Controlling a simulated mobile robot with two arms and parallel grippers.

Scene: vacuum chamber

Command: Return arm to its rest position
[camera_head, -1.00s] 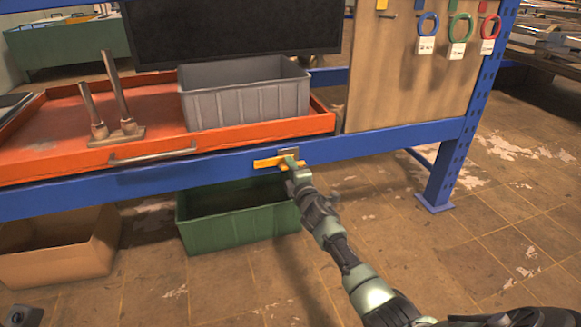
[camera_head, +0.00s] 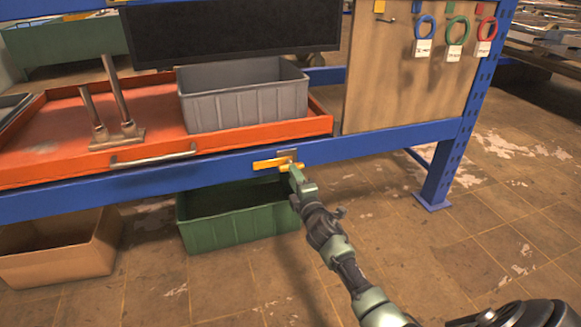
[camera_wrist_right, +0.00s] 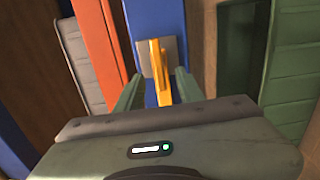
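My right arm reaches up from the bottom right in the head view. Its gripper (camera_head: 294,177) is at the yellow handle (camera_head: 269,163) on the front blue beam. In the right wrist view the gripper (camera_wrist_right: 158,92) has its two green-grey fingers apart, one on each side of the yellow handle (camera_wrist_right: 160,68), with gaps visible between. The handle sits on a small grey plate (camera_wrist_right: 147,57) fixed to the blue beam. My left gripper is not in view.
An orange tray (camera_head: 45,150) on the blue bench carries a grey bin (camera_head: 243,107) and a stand with two metal posts (camera_head: 119,90). Below are a green bin (camera_head: 240,228) and a tan box (camera_head: 60,262). Open floor (camera_head: 500,235) lies right.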

